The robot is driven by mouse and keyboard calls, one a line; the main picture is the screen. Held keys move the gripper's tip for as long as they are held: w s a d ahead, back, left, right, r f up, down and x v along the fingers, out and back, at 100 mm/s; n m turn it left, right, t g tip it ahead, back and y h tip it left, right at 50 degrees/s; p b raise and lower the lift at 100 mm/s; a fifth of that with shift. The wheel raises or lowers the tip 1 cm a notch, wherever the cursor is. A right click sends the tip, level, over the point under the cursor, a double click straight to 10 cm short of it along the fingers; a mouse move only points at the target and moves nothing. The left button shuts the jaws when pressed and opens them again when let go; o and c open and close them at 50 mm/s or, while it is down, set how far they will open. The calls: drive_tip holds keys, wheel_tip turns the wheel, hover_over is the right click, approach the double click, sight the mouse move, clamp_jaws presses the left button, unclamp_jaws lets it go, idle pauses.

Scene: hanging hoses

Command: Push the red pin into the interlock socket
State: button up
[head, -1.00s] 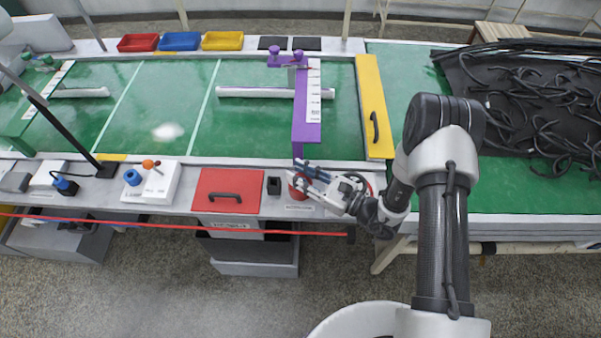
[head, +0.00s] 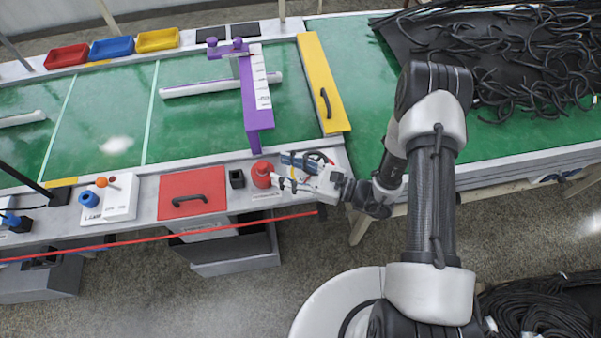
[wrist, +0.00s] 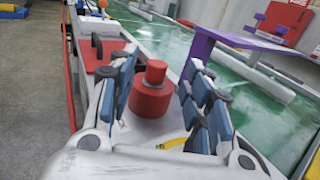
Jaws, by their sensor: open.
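The red pin (head: 262,174), a stout cylinder with a narrower top, stands upright on the white ledge at the bench front. A small black square block with a dark opening, apparently the interlock socket (head: 236,179), is just left of it. My gripper (head: 281,172) is open and low, just right of the pin. In the wrist view the pin (wrist: 151,92) shows ahead between the two spread blue-padded fingers. I see no grip on it; whether a finger touches it I cannot tell. I cannot make out the socket in the wrist view.
A red panel with a black handle (head: 191,182) lies left of the block. A purple stand (head: 256,110) rises behind the pin, and a yellow panel (head: 325,85) is behind to the right. A red line (head: 150,239) runs along the bench front.

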drive_tip(key=shift+v, duration=2.35)
drive_tip(key=shift+r, duration=0.15)
drive_tip(key=s+r+n+g+h, duration=0.3)
drive_tip(key=s+r+n+g, duration=0.2)
drive_tip(key=r+n, duration=0.25)
drive_tip(key=s+r+n+g+h, duration=0.2)
drive_tip(key=s+r+n+g, duration=0.3)
drive_tip(key=r, duration=0.4)
drive_tip(key=s+d+r+n+t+h, duration=0.3)
drive_tip(key=d+r+n+t+h, duration=0.1)
drive_tip(key=d+r+h, duration=0.1)
drive_tip(key=s+d+r+n+t+h, duration=0.3)
drive_tip(key=d+r+n+t+h, duration=0.2)
drive_tip(key=d, duration=0.5)
drive_tip(key=shift+s+d+r+t+h, duration=0.2)
drive_tip(key=shift+s+d+t+h, duration=0.15)
drive_tip(key=shift+h, duration=0.75)
